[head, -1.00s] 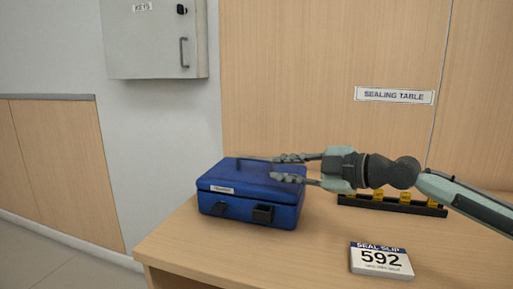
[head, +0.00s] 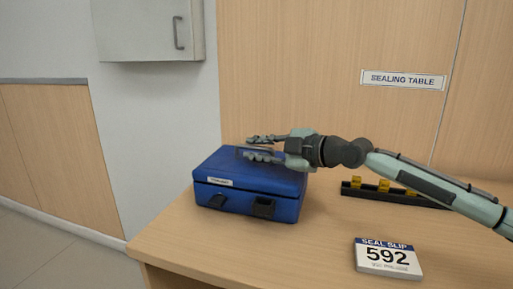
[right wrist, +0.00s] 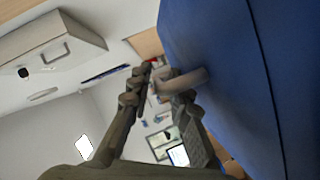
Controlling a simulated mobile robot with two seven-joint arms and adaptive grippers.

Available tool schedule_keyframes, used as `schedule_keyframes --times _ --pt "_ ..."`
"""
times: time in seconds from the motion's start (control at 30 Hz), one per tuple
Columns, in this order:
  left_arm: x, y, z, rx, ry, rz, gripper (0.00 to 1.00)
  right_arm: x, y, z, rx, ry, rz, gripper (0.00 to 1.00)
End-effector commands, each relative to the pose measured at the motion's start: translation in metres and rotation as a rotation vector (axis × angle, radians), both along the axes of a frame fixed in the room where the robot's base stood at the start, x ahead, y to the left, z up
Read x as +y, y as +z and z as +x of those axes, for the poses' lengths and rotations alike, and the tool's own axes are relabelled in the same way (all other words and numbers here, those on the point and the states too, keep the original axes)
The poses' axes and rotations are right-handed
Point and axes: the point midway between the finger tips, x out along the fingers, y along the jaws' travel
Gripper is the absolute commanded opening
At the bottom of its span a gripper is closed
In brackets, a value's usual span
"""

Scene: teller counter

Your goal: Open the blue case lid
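The blue case (head: 245,195) stands on the wooden table with its lid (head: 215,168) shut. Two dark latches are on its front, left (head: 218,201) and right (head: 264,208), and a white label (head: 220,182) is on the lid's front edge. My right gripper (head: 255,147) is over the back right of the lid, its fingers apart, one beyond the other. A thin bar, seemingly a handle (right wrist: 185,81), stands out from the blue surface close to the fingertips in the right wrist view. I cannot tell whether the fingers touch it. My left gripper is not in view.
A seal slip sign reading 592 (head: 387,259) stands at the table's front right. A black rack with yellow pieces (head: 396,194) lies behind it, below my right arm. The table (head: 300,255) is clear between case and sign. A grey wall cabinet (head: 145,30) hangs at upper left.

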Motion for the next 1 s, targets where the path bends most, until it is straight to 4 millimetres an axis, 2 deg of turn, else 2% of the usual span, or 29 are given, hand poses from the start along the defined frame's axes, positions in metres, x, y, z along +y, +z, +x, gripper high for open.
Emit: schedule_keyframes --times 0.2,0.37,0.8,1.0 --pt "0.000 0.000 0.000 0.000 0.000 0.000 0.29 0.000 0.000 0.001 0.000 -0.001 -0.001 0.19" --pt "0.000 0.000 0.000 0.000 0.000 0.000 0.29 0.000 0.000 0.000 0.000 -0.001 -0.001 0.00" --pt "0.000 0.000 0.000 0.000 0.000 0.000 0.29 0.000 0.000 0.001 0.002 -0.001 0.001 0.00" --pt "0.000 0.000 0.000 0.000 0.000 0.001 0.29 0.000 0.002 0.013 0.037 -0.002 0.015 0.00"
